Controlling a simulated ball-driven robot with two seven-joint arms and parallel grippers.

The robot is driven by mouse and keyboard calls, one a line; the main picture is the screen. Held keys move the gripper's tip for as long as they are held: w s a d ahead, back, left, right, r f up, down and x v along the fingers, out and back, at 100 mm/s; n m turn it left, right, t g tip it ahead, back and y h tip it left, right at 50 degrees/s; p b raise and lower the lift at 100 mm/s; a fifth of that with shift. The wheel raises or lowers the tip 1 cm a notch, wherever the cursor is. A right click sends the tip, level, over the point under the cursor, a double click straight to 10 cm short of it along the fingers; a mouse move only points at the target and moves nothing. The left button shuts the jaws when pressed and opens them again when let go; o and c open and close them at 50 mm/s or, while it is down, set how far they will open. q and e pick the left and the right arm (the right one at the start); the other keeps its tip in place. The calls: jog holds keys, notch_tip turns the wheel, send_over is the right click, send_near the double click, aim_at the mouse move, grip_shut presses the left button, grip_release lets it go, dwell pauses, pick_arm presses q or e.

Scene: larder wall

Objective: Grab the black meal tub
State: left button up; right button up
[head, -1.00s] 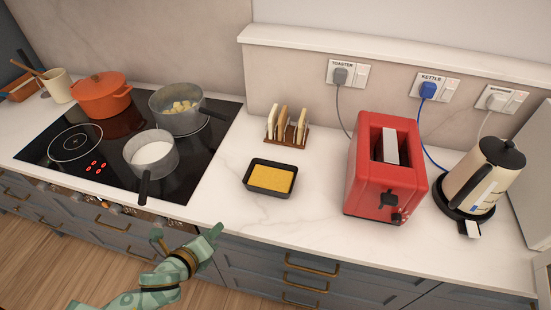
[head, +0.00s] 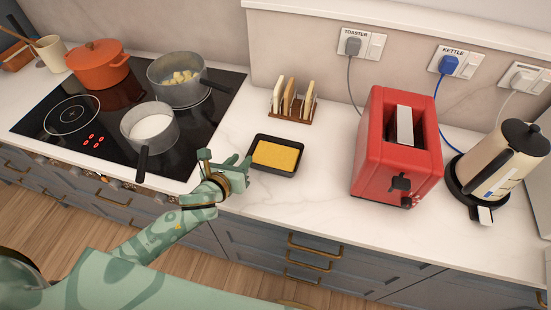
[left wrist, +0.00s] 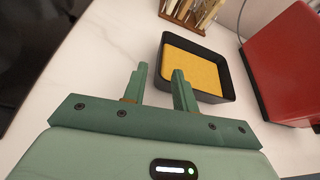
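The black meal tub (head: 259,165), a shallow rectangular tub with yellow food inside, sits on the white counter between the hob and the red toaster. It also shows in the left wrist view (left wrist: 222,92), just beyond the fingertips. My left gripper (head: 226,164) is beside the tub's left side in the head view. In the left wrist view its two fingers (left wrist: 159,72) stand apart with nothing between them, and the right finger overlaps the tub's near left edge in the picture. I cannot tell whether it touches. My right gripper is not in view.
A toast rack (head: 293,102) with bread stands behind the tub. The red toaster (head: 398,150) and a cream kettle (head: 496,165) stand to the right. On the hob (head: 68,119) are a saucepan of white liquid (head: 150,129), another pot (head: 177,82) and an orange casserole (head: 98,66).

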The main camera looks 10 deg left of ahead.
aim_at(249, 151)
pick_arm(q)
jog(key=b+x, duration=0.1)
jog(key=x, duration=0.5)
jog(key=shift+w+f, duration=0.15)
jog(key=shift+w, duration=0.15)
grip_shut()
